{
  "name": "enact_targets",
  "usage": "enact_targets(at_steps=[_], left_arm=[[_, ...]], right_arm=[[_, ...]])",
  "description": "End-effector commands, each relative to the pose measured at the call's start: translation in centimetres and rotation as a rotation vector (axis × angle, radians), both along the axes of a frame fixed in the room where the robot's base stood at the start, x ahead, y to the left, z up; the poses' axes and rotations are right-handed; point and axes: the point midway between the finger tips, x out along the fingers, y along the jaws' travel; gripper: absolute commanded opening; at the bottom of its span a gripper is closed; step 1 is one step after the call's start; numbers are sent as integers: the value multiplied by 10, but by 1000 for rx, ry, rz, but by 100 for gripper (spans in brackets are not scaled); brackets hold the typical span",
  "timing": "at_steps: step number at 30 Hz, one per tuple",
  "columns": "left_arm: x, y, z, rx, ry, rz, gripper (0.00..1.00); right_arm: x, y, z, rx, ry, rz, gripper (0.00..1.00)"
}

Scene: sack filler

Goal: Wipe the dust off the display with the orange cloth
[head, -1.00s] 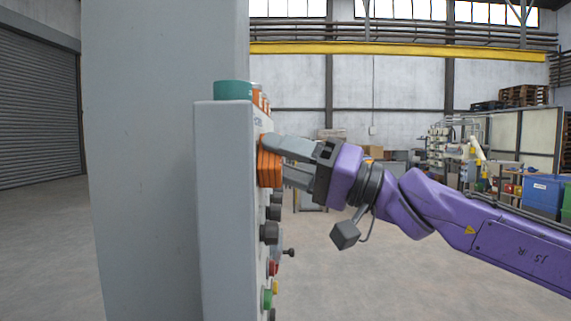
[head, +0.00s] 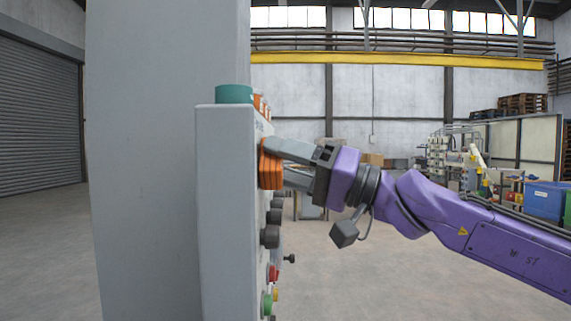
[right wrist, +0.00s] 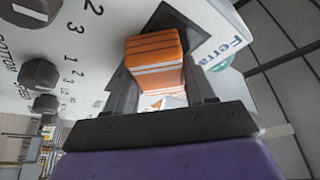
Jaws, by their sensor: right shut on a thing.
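My right gripper (head: 285,164) is shut on the folded orange cloth (head: 271,166) and holds it against or very close to the front face of the grey control panel (head: 226,200). In the right wrist view the cloth (right wrist: 154,52) is a striped orange and white block between the fingers. A dark patch, apparently the display (right wrist: 172,18), shows just behind the cloth on the white panel face. The cloth and fingers hide much of it, and I cannot see any dust. In the head view the panel is nearly edge-on, so its display is hidden. My left gripper is not in view.
Black knobs (head: 270,236), a red button (head: 273,273) and a green button (head: 267,302) stick out of the panel below the cloth. A teal cylinder (head: 233,94) stands on top. A wide grey column (head: 165,160) is behind it. Open floor lies to the right.

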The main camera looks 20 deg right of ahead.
Motion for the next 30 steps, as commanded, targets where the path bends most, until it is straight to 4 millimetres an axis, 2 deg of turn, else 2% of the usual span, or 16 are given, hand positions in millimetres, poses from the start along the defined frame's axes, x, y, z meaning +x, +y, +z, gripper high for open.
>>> enact_targets(at_steps=[6, 12, 18, 26, 30], left_arm=[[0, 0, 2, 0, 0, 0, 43], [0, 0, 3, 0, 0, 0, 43], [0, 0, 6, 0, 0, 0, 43], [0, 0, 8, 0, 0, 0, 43], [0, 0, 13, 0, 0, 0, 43]], right_arm=[[22, -8, 0, 1, 2, -1, 30], [29, -10, 0, 0, 1, 0, 30], [50, -15, 0, 1, 3, -1, 30], [61, -18, 0, 0, 1, 0, 30], [76, -23, 1, 1, 3, -1, 30]])
